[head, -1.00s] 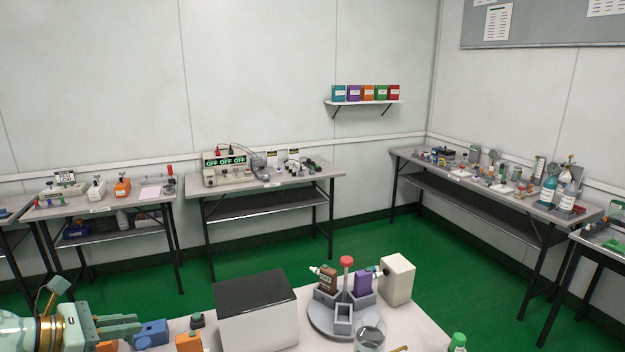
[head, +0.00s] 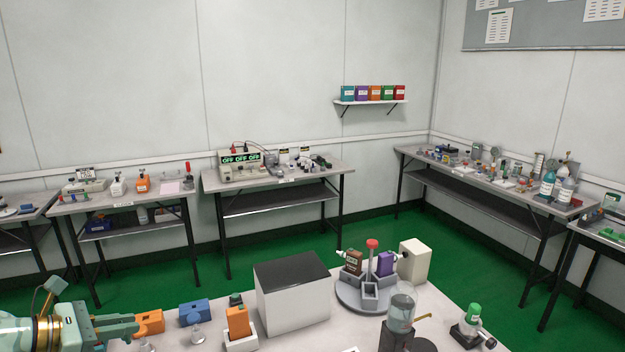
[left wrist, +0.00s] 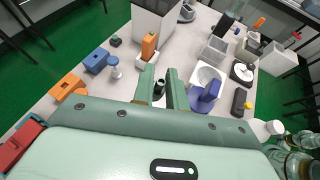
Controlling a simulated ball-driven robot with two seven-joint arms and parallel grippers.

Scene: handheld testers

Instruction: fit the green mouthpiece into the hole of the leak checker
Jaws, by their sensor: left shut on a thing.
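My left gripper (head: 128,328) comes in from the left in the head view, above the near table. In the left wrist view its two fingers (left wrist: 160,84) are shut on a small dark cylinder (left wrist: 160,90) with a ring-like end, apparently the green mouthpiece; its colour looks almost black. The head view does not show the held piece clearly. An orange device (head: 238,320) stands upright in a white holder ahead of the fingers, also seen in the left wrist view (left wrist: 149,46). I cannot tell which device is the leak checker. My right gripper is not in view.
An orange block (head: 150,322) and a blue block (head: 195,312) lie near the gripper. A white box with a black top (head: 292,302) stands beyond. A grey carousel (head: 350,295) and a glass cylinder (head: 401,310) are further right. A blue-purple device (left wrist: 205,97) lies on the near side.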

